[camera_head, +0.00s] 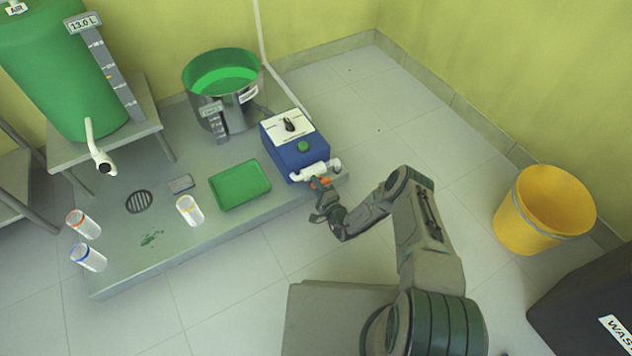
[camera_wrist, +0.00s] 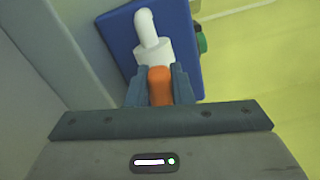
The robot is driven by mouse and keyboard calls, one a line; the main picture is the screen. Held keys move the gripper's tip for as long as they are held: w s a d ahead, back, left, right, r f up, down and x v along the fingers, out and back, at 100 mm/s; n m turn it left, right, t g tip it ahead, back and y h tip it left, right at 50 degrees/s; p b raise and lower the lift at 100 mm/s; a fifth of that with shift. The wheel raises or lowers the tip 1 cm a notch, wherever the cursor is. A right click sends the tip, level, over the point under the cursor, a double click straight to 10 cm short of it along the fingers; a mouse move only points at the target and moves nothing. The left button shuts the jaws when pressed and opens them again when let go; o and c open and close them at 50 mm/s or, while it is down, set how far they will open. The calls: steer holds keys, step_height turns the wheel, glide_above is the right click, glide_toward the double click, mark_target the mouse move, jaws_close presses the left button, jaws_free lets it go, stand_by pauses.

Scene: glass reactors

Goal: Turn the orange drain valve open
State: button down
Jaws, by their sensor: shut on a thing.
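The orange drain valve (camera_head: 319,183) sits on a white pipe fitting (camera_head: 322,168) at the front of a blue box (camera_head: 297,150) in the head view. In the wrist view the orange valve handle (camera_wrist: 160,84) lies between the two grey fingers of my gripper (camera_wrist: 160,88). My gripper, also in the head view (camera_head: 322,195), is shut on the handle. The white pipe fitting (camera_wrist: 151,48) with its bent spout rises beyond the handle. The handle's lower end is hidden by my gripper's body.
The blue box stands at the right end of a low grey platform (camera_head: 215,225). A green tray (camera_head: 239,185), a grey pot with green inside (camera_head: 222,85) and small containers (camera_head: 189,210) share the platform. A yellow bucket (camera_head: 545,210) stands at right on open floor.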

steer(key=shift+f+n+p, duration=0.25)
steer(key=shift+n+p, duration=0.05)
steer(key=shift+n, duration=0.8)
steer(key=c, duration=1.3)
jaws_free()
steer(key=shift+d, duration=0.1)
steer(key=p+v, duration=0.4)
steer(key=v, duration=0.9)
steer(key=shift+s+d, duration=0.2)
steer(key=shift+s, duration=0.1)
